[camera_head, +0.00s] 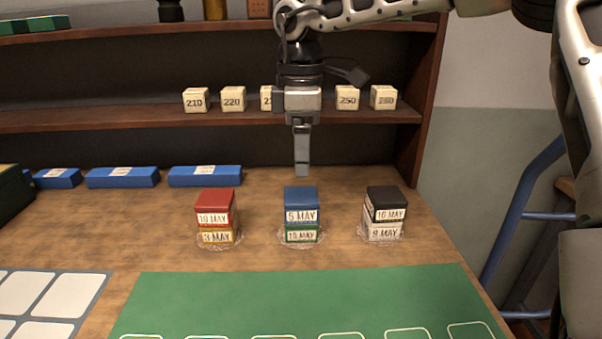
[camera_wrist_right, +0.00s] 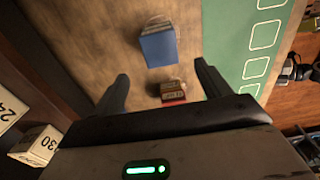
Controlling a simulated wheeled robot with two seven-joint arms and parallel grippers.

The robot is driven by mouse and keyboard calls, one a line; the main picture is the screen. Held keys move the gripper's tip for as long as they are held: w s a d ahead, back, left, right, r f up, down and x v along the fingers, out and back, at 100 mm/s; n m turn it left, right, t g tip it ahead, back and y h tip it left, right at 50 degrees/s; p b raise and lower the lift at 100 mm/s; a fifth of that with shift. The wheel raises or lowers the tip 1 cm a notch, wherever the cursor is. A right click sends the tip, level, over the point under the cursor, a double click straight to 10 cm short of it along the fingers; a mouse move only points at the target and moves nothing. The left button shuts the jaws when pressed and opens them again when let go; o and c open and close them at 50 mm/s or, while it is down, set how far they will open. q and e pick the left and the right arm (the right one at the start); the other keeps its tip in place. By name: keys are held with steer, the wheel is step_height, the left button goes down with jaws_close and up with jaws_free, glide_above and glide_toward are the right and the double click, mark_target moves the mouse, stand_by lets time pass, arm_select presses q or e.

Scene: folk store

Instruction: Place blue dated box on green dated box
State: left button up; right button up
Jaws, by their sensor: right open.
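The blue dated box (camera_head: 301,198), marked 5 MAY, sits upright on top of the green dated box (camera_head: 302,233), marked 15 MAY. The green box rests on a clear round base on the table. My right gripper (camera_head: 302,172) is open and empty, with its fingers pointing down just above and apart from the blue box in the head view. In the right wrist view the blue box (camera_wrist_right: 158,48) shows beyond the open fingers (camera_wrist_right: 161,68), and the green box is mostly hidden. My left gripper is not in view.
A red box (camera_head: 215,202) on a yellow one stands to the left. A black box (camera_head: 385,200) on a white one stands to the right. A green mat (camera_head: 300,295) lies in front. Blue blocks (camera_head: 205,176) and a shelf (camera_head: 140,116) with numbered cubes are behind.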

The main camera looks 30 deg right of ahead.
step_height(320, 180, up, 4)
stand_by(0.7)
